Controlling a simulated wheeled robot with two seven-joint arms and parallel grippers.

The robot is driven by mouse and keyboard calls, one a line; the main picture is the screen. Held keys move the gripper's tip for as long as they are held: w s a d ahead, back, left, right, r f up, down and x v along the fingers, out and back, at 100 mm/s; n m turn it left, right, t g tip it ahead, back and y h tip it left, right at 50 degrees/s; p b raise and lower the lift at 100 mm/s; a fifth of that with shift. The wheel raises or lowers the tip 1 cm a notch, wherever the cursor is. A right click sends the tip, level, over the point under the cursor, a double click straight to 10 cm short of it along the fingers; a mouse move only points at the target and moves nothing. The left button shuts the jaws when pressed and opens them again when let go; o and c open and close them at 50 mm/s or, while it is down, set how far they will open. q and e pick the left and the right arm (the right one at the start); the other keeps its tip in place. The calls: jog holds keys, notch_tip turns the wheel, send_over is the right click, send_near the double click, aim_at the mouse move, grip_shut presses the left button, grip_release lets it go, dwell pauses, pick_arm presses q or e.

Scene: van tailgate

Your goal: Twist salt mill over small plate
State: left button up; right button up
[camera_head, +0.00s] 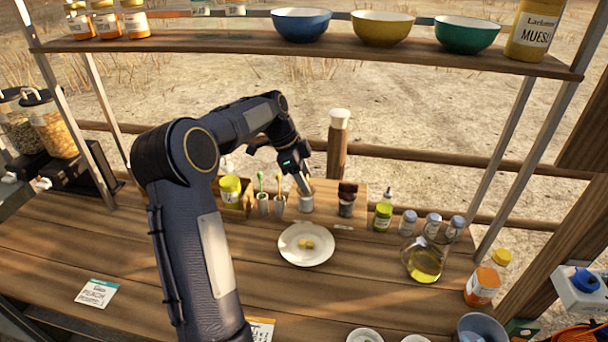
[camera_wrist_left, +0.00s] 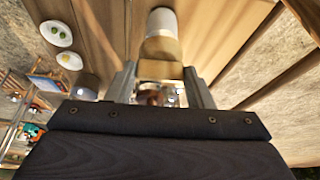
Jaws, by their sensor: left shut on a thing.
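The small plate (camera_head: 306,259) is white and lies on the wooden counter with a few yellow pieces near its middle. My left gripper (camera_head: 302,184) reaches down behind the plate and is shut on the salt mill (camera_head: 306,203), a small pale grey cylinder. The mill looks upright and stands on or just above the counter behind the plate, not over it; I cannot tell if it touches the wood. In the left wrist view, a tan and glassy part (camera_wrist_left: 160,72) shows between the fingers. My right gripper is not in view.
A dark-topped mill (camera_head: 347,198) stands right of the held one. An oil flask (camera_head: 424,262) and several shakers are at right. A shelf (camera_head: 300,47) with bowls hangs above.

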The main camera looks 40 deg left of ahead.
pick_arm(q)
jog(key=shift+w+a+r+m+g+p, duration=0.1)
jog(key=shift+m+g+p, duration=0.35)
jog(key=shift+m, duration=0.95)
jog(key=o, duration=1)
jog(key=w+v, duration=0.1)
jog(key=v, duration=0.6)
jog(key=shift+s+a+b, duration=0.2)
jog(key=shift+s+b, duration=0.25)
jog(key=shift+r, duration=0.15)
